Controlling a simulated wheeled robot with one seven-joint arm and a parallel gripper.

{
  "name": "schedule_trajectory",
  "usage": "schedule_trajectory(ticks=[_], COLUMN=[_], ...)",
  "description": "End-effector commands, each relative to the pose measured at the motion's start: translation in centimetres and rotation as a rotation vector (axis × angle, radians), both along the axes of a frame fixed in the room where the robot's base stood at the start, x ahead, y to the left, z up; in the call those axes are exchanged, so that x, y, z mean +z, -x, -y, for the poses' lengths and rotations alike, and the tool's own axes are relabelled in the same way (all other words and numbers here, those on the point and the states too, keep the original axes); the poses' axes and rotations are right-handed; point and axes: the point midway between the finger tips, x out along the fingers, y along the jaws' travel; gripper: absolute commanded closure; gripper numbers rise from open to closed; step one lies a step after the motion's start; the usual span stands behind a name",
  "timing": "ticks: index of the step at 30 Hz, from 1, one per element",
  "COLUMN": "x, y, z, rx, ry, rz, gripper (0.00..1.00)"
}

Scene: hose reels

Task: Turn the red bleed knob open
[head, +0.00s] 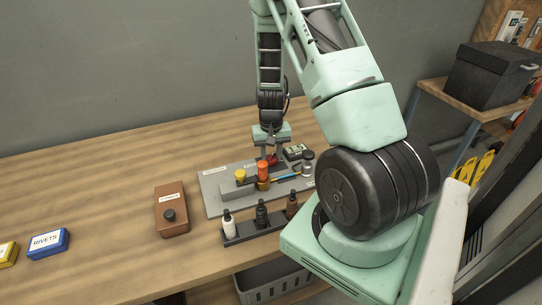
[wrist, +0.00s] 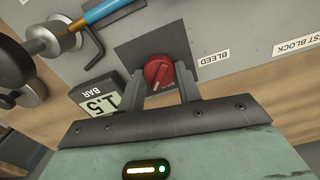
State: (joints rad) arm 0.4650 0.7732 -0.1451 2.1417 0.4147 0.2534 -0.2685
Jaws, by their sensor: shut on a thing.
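The red bleed knob (wrist: 158,73) is round with a pale pointer line and sits on a dark square patch of the grey test block (wrist: 225,22), near a BLEED label (wrist: 213,58). My gripper (wrist: 162,84) has its two fingers at either side of the knob and is shut on it. In the head view my gripper (head: 271,150) points down at the back of the block, and the knob (head: 271,159) shows partly behind the fingers. A small display (wrist: 97,103) reading 1.5 BAR, upside down, stands beside the knob. The pointer's end marks are too small to read.
On the block are a yellow knob (head: 239,175), an orange knob (head: 263,168) and a blue rod (head: 286,178). A bottle rack (head: 252,230) and a brown box (head: 172,209) stand nearby. The table's left side is mostly clear, with a blue RIVETS box (head: 48,243).

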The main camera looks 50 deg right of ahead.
Motion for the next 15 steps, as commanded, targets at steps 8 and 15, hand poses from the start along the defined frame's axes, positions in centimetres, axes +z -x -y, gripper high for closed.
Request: schedule_trajectory(ticks=[8,15], x=[0.10,0.14], y=[-0.06,-0.03], z=[0.12,0.13], rx=[-0.261,-0.482], ry=[0.001,0.002], rz=[0.003,0.003], gripper=[0.89,0.89])
